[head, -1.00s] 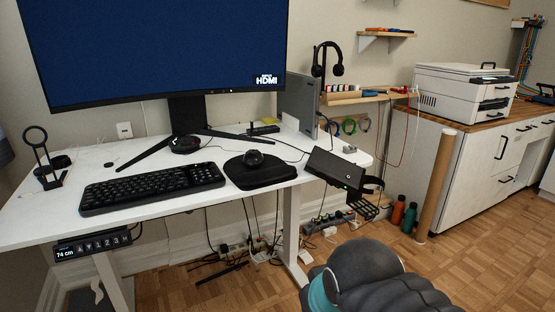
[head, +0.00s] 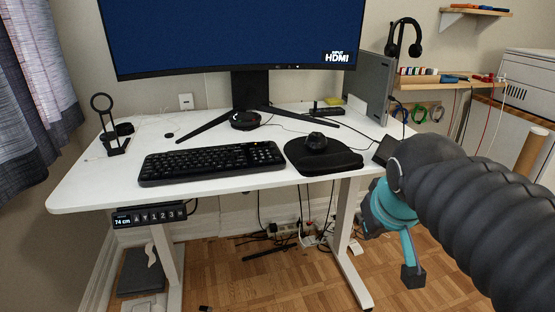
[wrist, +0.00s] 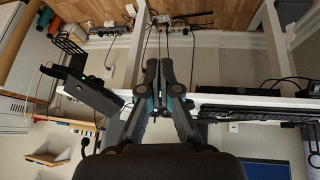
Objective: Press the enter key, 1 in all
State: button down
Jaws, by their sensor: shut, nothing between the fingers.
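A black keyboard (head: 212,163) lies flat on the white desk (head: 90,187), left of the mouse. The enter key is on its right part, but it is too small to pick out. In the head view my gripper (head: 412,276) hangs at the right, pointing down, in front of the desk and below its top. It is shut and empty, well apart from the keyboard. In the wrist view, which is upside down, my gripper (wrist: 165,72) is in the middle. The keyboard (wrist: 258,113) shows there edge-on at the right.
A mouse (head: 317,141) sits on a black pad (head: 340,160) right of the keyboard. The monitor (head: 225,38) stands behind. A phone stand (head: 108,125) is at the left. A height panel (head: 150,215) hangs under the front edge. Cables and power strips lie below the desk.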

jog(key=w+a+r+n+t, duration=0.15)
jog(key=w+a+r, duration=0.25)
jog(key=w, duration=0.4)
jog(key=w+a+r+n, duration=0.2)
jog(key=w+a+r, duration=0.1)
jog(key=w, duration=0.5)
notch_tip(320, 180, up, 4)
jog(key=n+t+b, duration=0.2)
jog(key=n, duration=0.1)
send_over(277, 159)
jog(key=shift+f+g, duration=0.2)
jog(key=shift+g, duration=0.05)
jog(key=shift+f, duration=0.15)
notch_tip(277, 159, down, 9)
jog(key=b, duration=0.7)
jog(key=shift+r, duration=0.2)
jog(key=shift+f, duration=0.15)
jog(key=shift+f+b, duration=0.25)
jog(key=shift+b, duration=0.1)
